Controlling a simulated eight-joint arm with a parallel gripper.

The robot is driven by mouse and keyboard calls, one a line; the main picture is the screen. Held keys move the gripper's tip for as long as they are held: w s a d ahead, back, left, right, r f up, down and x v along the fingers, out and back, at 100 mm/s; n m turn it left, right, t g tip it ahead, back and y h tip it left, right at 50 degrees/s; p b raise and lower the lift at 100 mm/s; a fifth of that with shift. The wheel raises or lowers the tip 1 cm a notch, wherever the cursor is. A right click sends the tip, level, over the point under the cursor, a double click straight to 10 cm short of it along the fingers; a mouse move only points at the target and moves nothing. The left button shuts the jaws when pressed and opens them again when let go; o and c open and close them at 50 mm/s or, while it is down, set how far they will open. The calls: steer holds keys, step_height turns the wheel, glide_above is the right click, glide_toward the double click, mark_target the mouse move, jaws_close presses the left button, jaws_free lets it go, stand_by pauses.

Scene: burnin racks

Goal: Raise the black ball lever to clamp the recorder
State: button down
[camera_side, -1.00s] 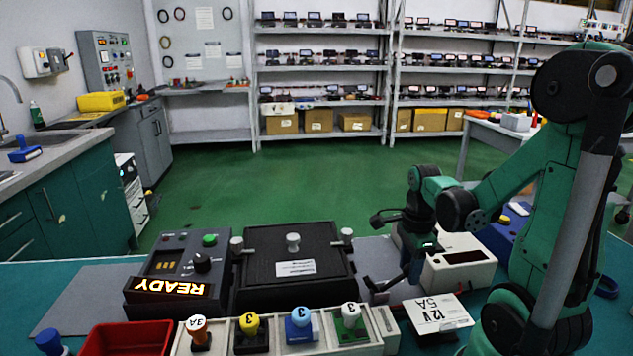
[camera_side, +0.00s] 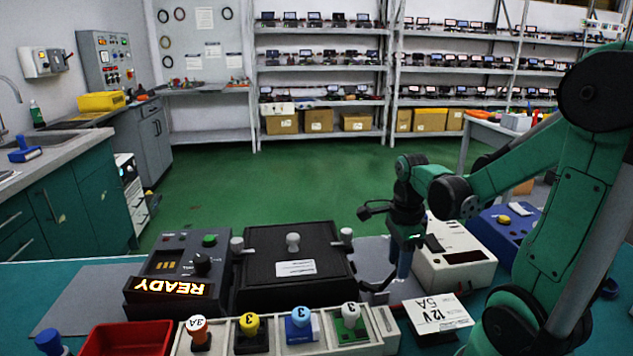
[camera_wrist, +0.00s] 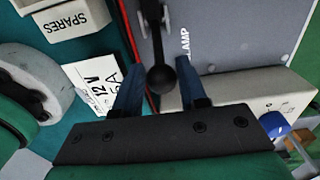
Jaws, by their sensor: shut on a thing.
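The black ball lever (camera_wrist: 162,78) shows in the wrist view, its ball between the two blue fingers of my gripper (camera_wrist: 160,88). My gripper is shut on the ball. In the side view my gripper (camera_side: 398,272) points down just right of the black box, by the lever's black arm (camera_side: 377,287), which lies low. The ball end is hidden by the fingers there. The grey clamp plate (camera_wrist: 225,45) carries the lettering "CLAMP". A flat black box (camera_side: 250,268) with a white label sits between white knobs; I cannot tell for sure that it is the recorder.
A lit READY panel (camera_side: 167,288) stands left of the black box. A cream rack (camera_side: 270,350) of coloured knobs lies in front, beside a red tray (camera_side: 125,340). A "12V 5A" card (camera_side: 437,314) and a cream meter (camera_side: 455,262) are close right of my gripper.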

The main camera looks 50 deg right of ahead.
mark_target(376, 288)
steer(key=shift+w+a+r, duration=0.25)
steer(key=shift+w+a, duration=0.3)
steer(key=shift+w, duration=0.05)
steer(key=shift+w+a+r, duration=0.1)
steer(key=shift+w+a, duration=0.6)
steer(key=shift+a, duration=0.05)
steer(key=c, duration=0.7)
jaws_free()
step_height(376, 288, up, 9)
stand_by(0.6)
